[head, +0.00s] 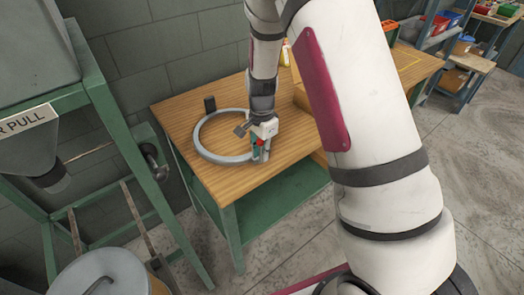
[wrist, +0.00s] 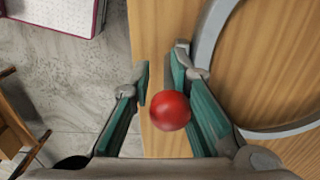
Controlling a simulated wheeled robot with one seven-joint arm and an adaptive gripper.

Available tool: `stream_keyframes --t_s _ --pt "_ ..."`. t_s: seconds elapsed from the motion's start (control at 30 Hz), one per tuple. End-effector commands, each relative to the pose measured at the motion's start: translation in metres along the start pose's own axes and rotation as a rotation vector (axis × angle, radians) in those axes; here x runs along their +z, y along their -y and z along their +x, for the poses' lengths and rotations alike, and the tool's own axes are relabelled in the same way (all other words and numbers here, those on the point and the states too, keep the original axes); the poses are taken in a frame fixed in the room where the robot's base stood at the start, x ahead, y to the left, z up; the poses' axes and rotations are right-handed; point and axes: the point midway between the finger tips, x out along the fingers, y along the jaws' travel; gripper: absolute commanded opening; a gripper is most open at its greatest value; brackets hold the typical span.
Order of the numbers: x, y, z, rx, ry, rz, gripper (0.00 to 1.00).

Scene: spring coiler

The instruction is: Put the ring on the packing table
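A large grey ring (head: 203,133) appears to lie flat on a wooden tabletop with green legs (head: 185,115). My gripper (head: 261,157) points down at the ring's right side. In the wrist view my gripper (wrist: 162,68) has its teal finger pads apart. A red ball (wrist: 170,110) shows between them, overlapping the right pad, with a gap to the left pad; I cannot tell what it is fixed to. The ring (wrist: 207,38) passes outside the right finger.
A small dark cylinder (head: 210,103) stands behind the ring. A green-framed machine (head: 105,100) and a grey lidded drum (head: 100,272) stand at left. Shelves with coloured bins (head: 440,25) are at the far right. Concrete floor (head: 465,170) is open at right.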

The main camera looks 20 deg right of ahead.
Motion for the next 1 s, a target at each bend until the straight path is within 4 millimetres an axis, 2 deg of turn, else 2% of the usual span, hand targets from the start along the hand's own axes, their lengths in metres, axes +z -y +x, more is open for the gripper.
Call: stream_keyframes --t_s 0.8,1.0 --pt "0.0 0.0 0.001 0.0 0.0 -0.001 0.25" --pt "0.001 0.002 -0.015 -0.004 -0.001 -0.002 0.25"
